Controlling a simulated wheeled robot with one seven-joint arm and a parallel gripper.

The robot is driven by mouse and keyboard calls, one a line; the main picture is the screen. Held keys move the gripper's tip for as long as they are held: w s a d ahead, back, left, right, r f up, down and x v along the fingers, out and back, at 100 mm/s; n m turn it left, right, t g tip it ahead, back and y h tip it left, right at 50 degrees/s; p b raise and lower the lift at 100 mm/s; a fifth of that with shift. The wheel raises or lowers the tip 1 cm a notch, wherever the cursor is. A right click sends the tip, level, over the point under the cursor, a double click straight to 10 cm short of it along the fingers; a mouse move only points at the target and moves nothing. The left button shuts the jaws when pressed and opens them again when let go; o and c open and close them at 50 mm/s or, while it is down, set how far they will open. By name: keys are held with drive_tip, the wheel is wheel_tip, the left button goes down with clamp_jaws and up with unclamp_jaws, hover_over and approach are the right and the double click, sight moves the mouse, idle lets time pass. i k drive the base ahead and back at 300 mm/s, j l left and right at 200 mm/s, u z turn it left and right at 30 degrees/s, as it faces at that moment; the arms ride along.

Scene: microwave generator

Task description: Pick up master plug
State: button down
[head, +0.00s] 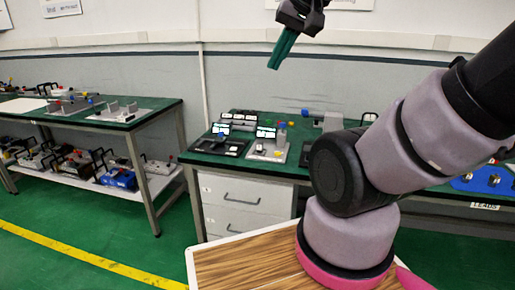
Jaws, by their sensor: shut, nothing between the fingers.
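My gripper (273,66) is at the top middle of the head view, raised above the green bench. Its long teal fingers point down and slightly left, closed together with nothing between them. I cannot pick out the master plug with certainty. Small parts and devices on the green bench (305,115) are too small to name surely. A grey device with a lit screen (266,132) and a black device with a lit screen (221,128) stand there. My gripper is well apart from all of them. My arm hides part of the bench at the right.
A wood-grain tabletop (238,262) lies in front at the bottom. White drawers (240,200) stand under the bench. A second bench (160,104) at the left holds equipment on top and on its lower shelf. A blue board (483,181) sits at the right. Green floor at the left is open.

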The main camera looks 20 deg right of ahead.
sight(260, 144)
drive_tip(key=z, duration=0.3)
drive_tip(key=j+z, duration=0.25)
drive_tip(key=z, duration=0.2)
drive_tip(key=j+z, duration=0.2)
drive_tip(key=z, duration=0.25)
drive_tip(key=k+j+z, duration=0.15)
drive_tip(key=z, duration=0.3)
drive_tip(key=k+j, duration=0.15)
drive_tip(key=j, duration=0.2)
drive_tip(key=k+j, duration=0.1)
drive_tip(key=j, duration=0.25)
drive_tip(key=k+j, duration=0.15)
drive_tip(key=j, duration=0.2)
drive_tip(key=i+j, duration=0.1)
drive_tip(key=i, duration=0.2)
